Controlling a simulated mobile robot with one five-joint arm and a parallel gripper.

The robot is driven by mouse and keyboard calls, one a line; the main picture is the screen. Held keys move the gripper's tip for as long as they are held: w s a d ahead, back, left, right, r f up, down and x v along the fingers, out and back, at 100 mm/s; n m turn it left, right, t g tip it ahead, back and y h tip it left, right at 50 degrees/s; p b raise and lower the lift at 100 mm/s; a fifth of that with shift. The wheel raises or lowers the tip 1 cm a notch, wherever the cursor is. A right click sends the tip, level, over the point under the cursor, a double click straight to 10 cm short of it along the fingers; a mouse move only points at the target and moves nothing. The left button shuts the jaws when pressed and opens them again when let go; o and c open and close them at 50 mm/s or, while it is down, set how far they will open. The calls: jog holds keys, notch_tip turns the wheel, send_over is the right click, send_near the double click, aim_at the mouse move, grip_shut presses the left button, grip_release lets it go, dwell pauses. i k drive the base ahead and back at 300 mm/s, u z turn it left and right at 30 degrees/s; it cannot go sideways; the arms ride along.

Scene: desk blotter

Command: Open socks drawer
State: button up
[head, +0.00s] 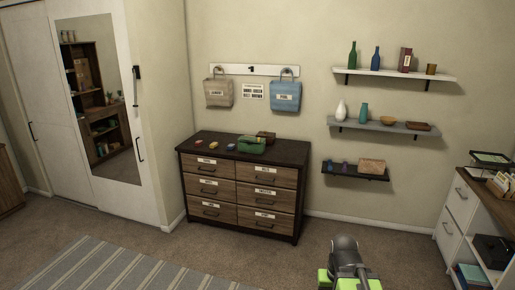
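A dark-topped wooden dresser (245,187) stands against the wall, left of centre. It has two columns of drawers, each drawer with a white label and a dark handle. All its drawers look shut. The labels are too small to read surely, so I cannot tell which one is the socks drawer. My arm (346,258), dark grey with bright green parts, shows at the bottom, right of centre, well apart from the dresser. Its fingers cannot be made out, and nothing held is visible.
Carpet in front of the dresser is clear, with a striped rug (100,270) at lower left. A green bag (251,145) and small items lie on the dresser top. A mirrored wardrobe (143,185) stands left. A desk (478,212) stands right. Shelves (385,126) hang on the wall.

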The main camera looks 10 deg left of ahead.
aim_at(210, 165)
jog(key=u, duration=0.9)
jog(key=i, duration=2.05)
jog(key=u, duration=0.6)
jog(key=i, duration=1.6)
